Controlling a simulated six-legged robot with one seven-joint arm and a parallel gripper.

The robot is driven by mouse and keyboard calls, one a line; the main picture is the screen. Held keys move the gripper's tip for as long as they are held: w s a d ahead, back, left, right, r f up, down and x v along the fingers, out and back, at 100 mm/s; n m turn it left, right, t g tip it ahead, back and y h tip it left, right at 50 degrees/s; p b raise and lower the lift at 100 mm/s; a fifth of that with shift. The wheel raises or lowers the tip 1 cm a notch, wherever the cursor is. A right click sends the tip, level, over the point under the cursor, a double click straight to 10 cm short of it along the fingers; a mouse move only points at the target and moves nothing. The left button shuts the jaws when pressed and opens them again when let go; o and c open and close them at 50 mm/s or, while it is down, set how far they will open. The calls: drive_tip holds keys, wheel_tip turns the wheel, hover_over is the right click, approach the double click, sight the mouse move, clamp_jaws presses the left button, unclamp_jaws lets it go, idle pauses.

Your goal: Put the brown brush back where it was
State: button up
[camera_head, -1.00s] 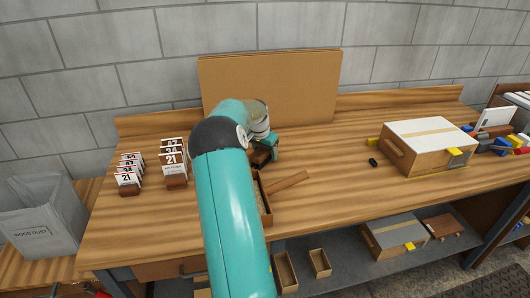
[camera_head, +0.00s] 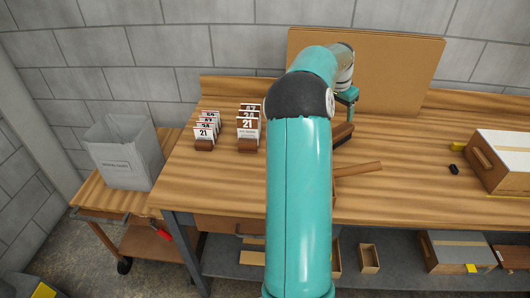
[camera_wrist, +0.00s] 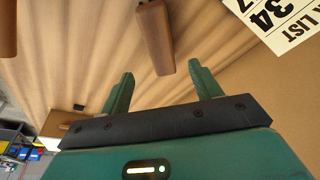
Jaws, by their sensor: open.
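The brown brush (camera_head: 343,133) lies on the wooden bench just right of my arm, partly hidden by it. My gripper (camera_head: 348,98) is open just above the brush, in front of the cardboard panel. In the wrist view my two green fingertips (camera_wrist: 163,85) stand apart with nothing between them. A brown rounded block, probably the brush (camera_wrist: 155,38), lies ahead of them. I cannot tell its exact distance. Another brown piece is cut off at the top left.
Card holders (camera_head: 248,130) stand left of my arm. A wooden strip (camera_head: 358,168) lies below the brush. A cardboard panel (camera_head: 390,70) stands behind; a wooden box (camera_head: 500,160) is at right. A grey bin (camera_head: 125,155) is at far left.

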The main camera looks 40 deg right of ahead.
drive_tip(key=w+a+r+n+t+y, duration=0.1)
drive_tip(key=w+a+r+n, duration=0.2)
drive_tip(key=a, duration=0.8)
drive_tip(key=w+a+r+n+t, duration=0.2)
drive_tip(key=a+r, duration=0.2)
drive_tip(key=a, duration=0.6)
drive_tip(key=w+a+r+n+t+y, duration=0.1)
drive_tip(key=w+a+r+n, duration=0.2)
drive_tip(key=a, duration=0.8)
drive_tip(key=s+a+f+n, duration=0.1)
drive_tip(key=s+a+n, duration=0.2)
drive_tip(key=a, duration=0.6)
drive_tip(key=s+a+f+n+t, duration=0.1)
drive_tip(key=s+a+n, duration=0.3)
drive_tip(key=a, duration=0.5)
drive_tip(key=s+a+f+n+y, duration=0.1)
drive_tip(key=s+a+n, duration=0.3)
drive_tip(key=s+a, duration=0.3)
drive_tip(key=a, duration=0.3)
drive_tip(key=shift+s+t, duration=0.2)
drive_tip(key=shift+t, duration=0.2)
drive_tip(key=shift+a, duration=0.1)
drive_tip(key=shift+c, duration=0.3)
